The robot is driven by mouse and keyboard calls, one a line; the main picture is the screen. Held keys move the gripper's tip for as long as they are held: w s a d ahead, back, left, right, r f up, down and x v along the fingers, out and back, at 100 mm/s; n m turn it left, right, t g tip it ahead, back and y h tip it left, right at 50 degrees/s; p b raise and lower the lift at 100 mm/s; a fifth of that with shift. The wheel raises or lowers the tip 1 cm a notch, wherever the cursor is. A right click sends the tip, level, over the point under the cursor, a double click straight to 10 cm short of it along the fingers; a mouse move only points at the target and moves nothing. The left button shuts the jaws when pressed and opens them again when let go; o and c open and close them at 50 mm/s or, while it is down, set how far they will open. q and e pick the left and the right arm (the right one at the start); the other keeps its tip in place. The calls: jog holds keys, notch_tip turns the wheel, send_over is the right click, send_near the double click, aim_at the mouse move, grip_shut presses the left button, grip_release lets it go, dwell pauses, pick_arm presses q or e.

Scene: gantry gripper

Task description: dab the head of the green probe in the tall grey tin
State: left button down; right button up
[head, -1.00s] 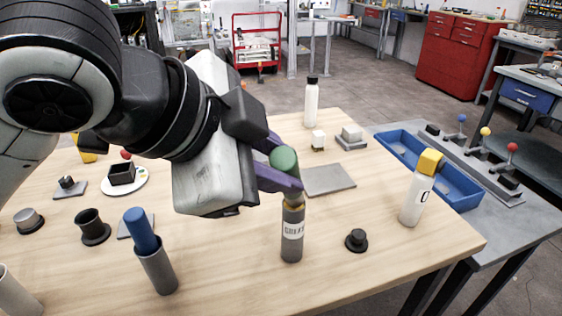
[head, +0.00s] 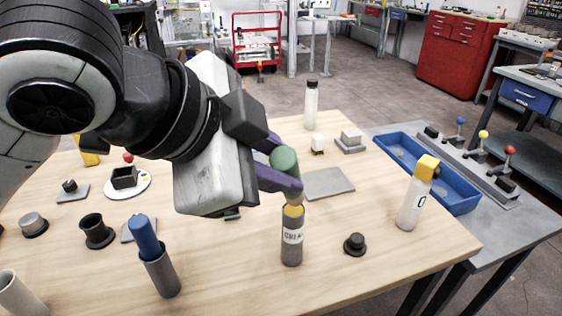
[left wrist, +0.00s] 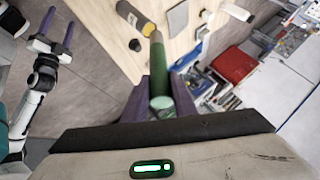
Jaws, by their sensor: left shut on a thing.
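My left gripper (head: 280,172), with purple fingers, is shut on the green probe (head: 284,159). The probe also shows between the fingers in the left wrist view (left wrist: 161,72). The tall grey tin (head: 291,250) has a white label and a yellow top, and stands upright on the table. The probe's lower end is right at the tin's mouth; I cannot tell whether it is inside, touching or just above. The tin shows beyond the probe in the left wrist view (left wrist: 132,15). My right gripper (left wrist: 57,30) is open and empty at the left of that view.
A blue probe (head: 145,236) stands in a grey tube (head: 161,275) to the left. A black knob (head: 354,244) and a yellow-capped bottle (head: 409,208) are to the right. A flat grey plate (head: 328,184) lies behind the tin.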

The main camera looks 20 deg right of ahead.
pick_arm(q)
jog(key=shift+r+p, duration=2.2)
jog(key=shift+r, duration=0.45)
jog(key=shift+f, duration=0.1)
